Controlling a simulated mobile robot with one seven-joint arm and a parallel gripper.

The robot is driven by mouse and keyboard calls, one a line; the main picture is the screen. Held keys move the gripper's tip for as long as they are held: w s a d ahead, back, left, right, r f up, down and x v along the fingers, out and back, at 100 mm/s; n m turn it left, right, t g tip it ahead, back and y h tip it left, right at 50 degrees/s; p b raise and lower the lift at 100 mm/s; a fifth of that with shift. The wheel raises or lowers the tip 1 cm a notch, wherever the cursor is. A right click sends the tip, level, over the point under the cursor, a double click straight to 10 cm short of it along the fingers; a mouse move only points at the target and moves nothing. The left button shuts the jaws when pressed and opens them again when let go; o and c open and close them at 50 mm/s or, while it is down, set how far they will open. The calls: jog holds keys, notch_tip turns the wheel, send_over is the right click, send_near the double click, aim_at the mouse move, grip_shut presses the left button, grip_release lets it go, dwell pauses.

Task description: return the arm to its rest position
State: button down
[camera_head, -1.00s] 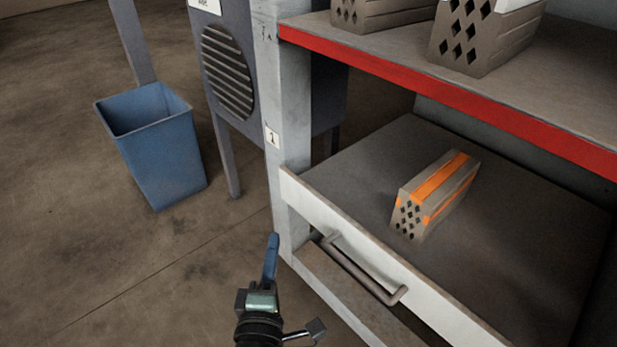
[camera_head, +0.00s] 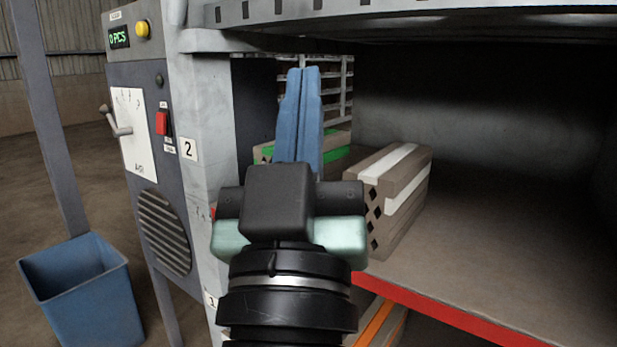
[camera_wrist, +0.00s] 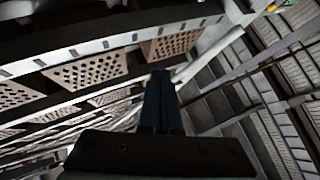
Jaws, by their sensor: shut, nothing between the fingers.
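My gripper (camera_head: 300,72) stands upright in the middle of the head view, in front of the shelf, with its two blue fingers shut against each other and nothing between them. Behind it on the red-edged shelf lie a hollow brick with white stripes (camera_head: 402,190), to its right, and a brick with green stripes (camera_head: 335,154), partly hidden by the fingers. In the wrist view the dark fingers (camera_wrist: 160,80) point up, close together. An orange-striped brick (camera_head: 378,325) shows below the shelf, mostly hidden.
A blue bin (camera_head: 85,300) stands on the floor at left. A grey machine (camera_head: 150,150) with a yellow button, red switch and lever stands beside the shelf post (camera_head: 200,120). A thick upper shelf edge (camera_head: 430,12) overhangs at top right. The wrist view shows several perforated bricks (camera_wrist: 85,72) on racks.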

jog(key=s+r+m+t+y+p, duration=0.1)
jog(key=s+r+t, duration=0.1)
jog(key=s+r, duration=0.4)
notch_tip(320, 180, up, 39)
jog(key=p, duration=3.7)
jog(key=shift+w+d, duration=0.15)
jog(key=shift+w, duration=0.3)
